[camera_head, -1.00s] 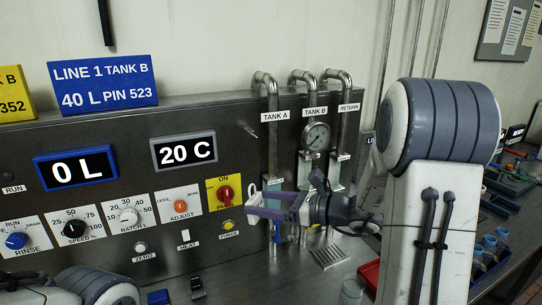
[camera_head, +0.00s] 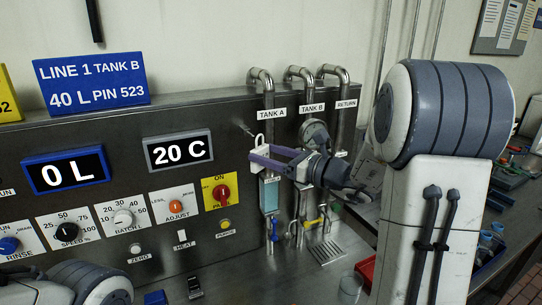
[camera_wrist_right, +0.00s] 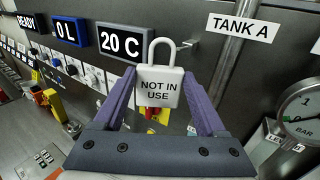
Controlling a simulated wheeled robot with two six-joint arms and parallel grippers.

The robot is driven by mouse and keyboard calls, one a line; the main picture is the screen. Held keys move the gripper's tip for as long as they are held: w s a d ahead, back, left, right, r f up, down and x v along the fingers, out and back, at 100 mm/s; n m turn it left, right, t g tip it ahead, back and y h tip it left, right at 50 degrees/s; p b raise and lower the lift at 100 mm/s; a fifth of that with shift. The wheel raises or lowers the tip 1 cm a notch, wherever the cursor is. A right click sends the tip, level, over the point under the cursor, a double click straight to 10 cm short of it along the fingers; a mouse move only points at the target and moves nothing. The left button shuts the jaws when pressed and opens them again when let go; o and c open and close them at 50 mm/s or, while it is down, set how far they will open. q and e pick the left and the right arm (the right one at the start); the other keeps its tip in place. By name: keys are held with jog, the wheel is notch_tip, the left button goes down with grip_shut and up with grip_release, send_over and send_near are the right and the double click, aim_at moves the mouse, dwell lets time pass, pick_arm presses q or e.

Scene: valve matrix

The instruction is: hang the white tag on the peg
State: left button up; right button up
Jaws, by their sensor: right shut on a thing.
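The white tag (camera_wrist_right: 158,88) reads "NOT IN USE" and has a lock-like body with a loop on top. My right gripper (camera_wrist_right: 160,98) is shut on the tag's body, one purple finger on each side. In the head view the tag (camera_head: 257,160) is upright in front of the panel, left of the TANK A pipe, with my right gripper (camera_head: 260,156) around it. The thin metal peg (camera_head: 244,128) sticks out of the panel just above and left of the loop. In the wrist view the peg (camera_wrist_right: 190,43) shows just right of the loop, apart from it. My left gripper is not in view.
The TANK A pipe (camera_head: 268,98) and the gauge (camera_head: 314,133) stand to the right of the peg. The red switch (camera_head: 221,192) and the 20 C display (camera_head: 178,151) are to the left.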

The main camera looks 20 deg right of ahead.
jog(key=shift+w+a+f+p, duration=0.1)
jog(key=shift+w+p, duration=0.25)
jog(key=shift+w, duration=1.05)
jog(key=shift+w+a+f+p, duration=0.1)
jog(key=shift+w+p, duration=0.2)
jog(key=shift+w, duration=1.1)
jog(key=shift+w+f+b, duration=0.15)
jog(key=shift+f+b, duration=0.15)
jog(key=shift+b, duration=0.1)
jog(key=shift+w+f+b, duration=0.2)
jog(key=shift+w+b, duration=0.2)
jog(key=shift+b, duration=0.05)
jog(key=o, duration=1.4)
jog(key=shift+d, duration=0.1)
